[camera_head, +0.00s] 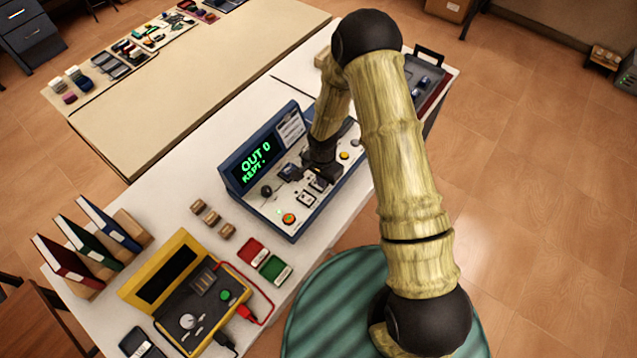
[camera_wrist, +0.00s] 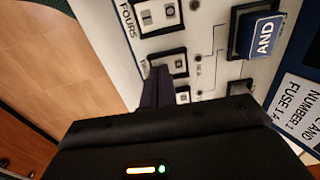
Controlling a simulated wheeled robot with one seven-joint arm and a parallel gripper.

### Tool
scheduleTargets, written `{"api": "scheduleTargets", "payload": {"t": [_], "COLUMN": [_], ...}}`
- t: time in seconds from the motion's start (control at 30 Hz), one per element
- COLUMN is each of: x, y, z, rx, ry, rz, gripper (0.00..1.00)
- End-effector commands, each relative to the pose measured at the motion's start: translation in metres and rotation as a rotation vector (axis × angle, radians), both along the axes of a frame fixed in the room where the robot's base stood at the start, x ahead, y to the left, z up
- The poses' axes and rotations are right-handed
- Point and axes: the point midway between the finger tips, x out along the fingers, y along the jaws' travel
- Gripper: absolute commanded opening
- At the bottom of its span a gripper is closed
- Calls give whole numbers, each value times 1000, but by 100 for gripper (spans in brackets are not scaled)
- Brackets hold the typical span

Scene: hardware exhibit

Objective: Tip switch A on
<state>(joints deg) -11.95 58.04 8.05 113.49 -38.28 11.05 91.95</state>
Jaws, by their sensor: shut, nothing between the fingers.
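The blue-framed control panel (camera_head: 308,190) stands on the white table, its display (camera_head: 257,160) reading "OUT 0" and "KEPT -". Black-framed rocker switches lie on its pale face. In the wrist view, one rocker (camera_wrist: 160,15) beside the label "FOURS" shows clearly, and a second rocker (camera_wrist: 172,62) is close to my fingertips. A third one is partly hidden behind my gripper. I cannot read which switch is A. My gripper (camera_wrist: 157,80) is shut and empty, its tips at or just above the row of rockers; contact cannot be told. It also shows over the panel in the head view (camera_head: 318,182).
A blue block marked "AND" (camera_wrist: 262,37) sits on the panel near my gripper. A red-orange button (camera_head: 289,218) and yellow button (camera_head: 343,155) flank the switches. A yellow-cased tester (camera_head: 195,310), small red tray (camera_head: 251,251) and binders (camera_head: 108,224) stand left.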

Motion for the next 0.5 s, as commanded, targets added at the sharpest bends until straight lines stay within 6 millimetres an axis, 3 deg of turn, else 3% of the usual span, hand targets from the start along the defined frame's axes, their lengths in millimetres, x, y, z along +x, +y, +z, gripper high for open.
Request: {"api": "scheduleTargets", "payload": {"t": [0.5], "x": [0], "y": [0], "z": [1], "rx": [0], "ry": [0], "rz": [1], "gripper": [0]}}
